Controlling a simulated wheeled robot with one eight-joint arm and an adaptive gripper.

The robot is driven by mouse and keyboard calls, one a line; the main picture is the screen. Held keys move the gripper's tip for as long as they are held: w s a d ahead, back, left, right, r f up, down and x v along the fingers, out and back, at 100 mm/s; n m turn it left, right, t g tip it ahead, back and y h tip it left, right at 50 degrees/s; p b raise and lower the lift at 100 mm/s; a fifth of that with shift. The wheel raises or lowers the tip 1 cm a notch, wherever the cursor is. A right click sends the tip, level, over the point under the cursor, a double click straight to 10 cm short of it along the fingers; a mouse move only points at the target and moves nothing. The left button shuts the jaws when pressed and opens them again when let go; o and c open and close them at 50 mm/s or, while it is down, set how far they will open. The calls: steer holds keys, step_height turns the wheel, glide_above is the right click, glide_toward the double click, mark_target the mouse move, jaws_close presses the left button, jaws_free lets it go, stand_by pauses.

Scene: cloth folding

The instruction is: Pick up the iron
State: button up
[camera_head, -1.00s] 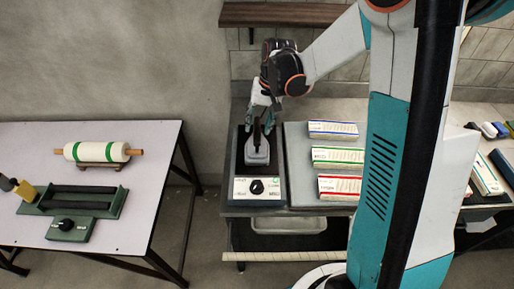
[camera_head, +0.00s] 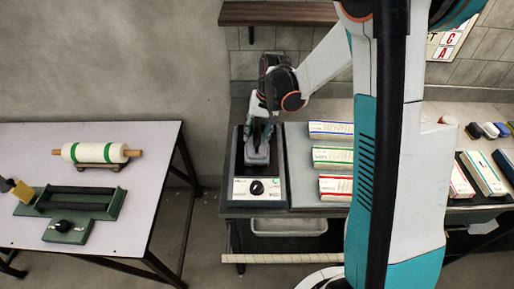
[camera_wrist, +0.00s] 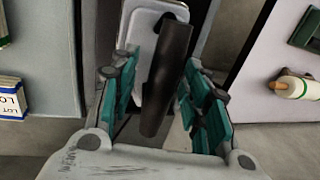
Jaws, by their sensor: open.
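The iron (camera_head: 256,156) sits on a dark station with a white front panel and a black knob, at the left end of the work table. In the wrist view, the iron (camera_wrist: 151,28) shows a pale grey body and a black handle (camera_wrist: 166,80). My gripper (camera_head: 259,128) is above the iron from behind, pointing down. In the wrist view, my gripper (camera_wrist: 157,95) has its teal-padded fingers apart, one on each side of the black handle. I cannot tell whether either finger touches it. In the head view my fingers partly hide the handle.
A separate table (camera_head: 140,218) at the left holds a white roller with green bands (camera_head: 96,152) and a green tray device (camera_head: 75,205). Open floor separates the tables.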

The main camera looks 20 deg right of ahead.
steer(key=shift+f, duration=0.15)
stand_by(0.3)
jaws_close()
